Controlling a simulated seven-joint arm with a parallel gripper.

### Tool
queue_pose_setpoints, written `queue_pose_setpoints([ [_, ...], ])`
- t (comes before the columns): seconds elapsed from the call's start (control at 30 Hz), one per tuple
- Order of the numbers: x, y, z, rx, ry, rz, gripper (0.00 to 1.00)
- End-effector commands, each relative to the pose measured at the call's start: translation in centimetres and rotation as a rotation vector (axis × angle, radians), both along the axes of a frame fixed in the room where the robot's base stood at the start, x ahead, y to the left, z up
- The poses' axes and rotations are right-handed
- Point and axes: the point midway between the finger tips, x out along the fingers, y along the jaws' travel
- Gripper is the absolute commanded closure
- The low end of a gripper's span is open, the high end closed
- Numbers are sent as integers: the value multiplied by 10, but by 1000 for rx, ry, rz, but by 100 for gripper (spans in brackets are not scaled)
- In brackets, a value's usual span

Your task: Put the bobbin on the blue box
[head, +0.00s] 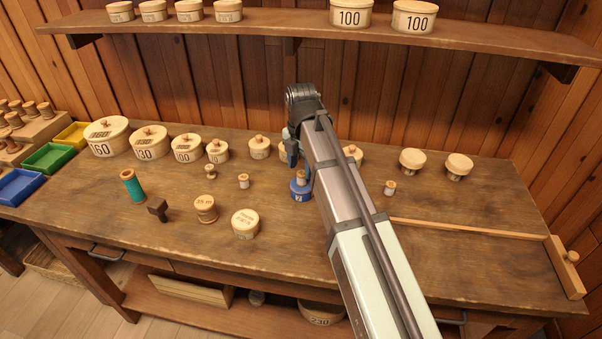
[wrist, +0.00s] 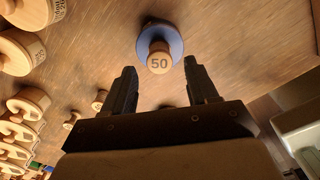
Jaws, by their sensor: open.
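The blue box (head: 300,193) is small and round and stands on the workbench near its middle, just below my gripper. A pale wooden piece (head: 300,177), which looks like the bobbin, stands upright on top of it. In the wrist view its round end (wrist: 159,63) reads 50, with the blue box (wrist: 174,43) around and behind it. My gripper (head: 292,152) is open and empty. In the wrist view, its dark fingertips (wrist: 157,70) are apart, with the wooden piece ahead between them and not gripped. My arm hides part of the bench.
A teal spool (head: 133,187), a dark block (head: 158,209) and several wooden spools and lidded boxes (head: 245,224) stand to the left. A small spool (head: 390,187) and two mushroom-shaped pieces (head: 412,161) are to the right. A shelf (head: 270,24) runs above.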

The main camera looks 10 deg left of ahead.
Motion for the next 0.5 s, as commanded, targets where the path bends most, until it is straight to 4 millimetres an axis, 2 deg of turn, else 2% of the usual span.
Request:
queue_pose_setpoints([
  [0.03, 1, 1, 11, 1, -2, 0, 42],
  [0.3, 1, 1, 54, 1, -2, 0, 42],
  [0.5, 1, 0, 74, 1, -1, 0, 42],
])
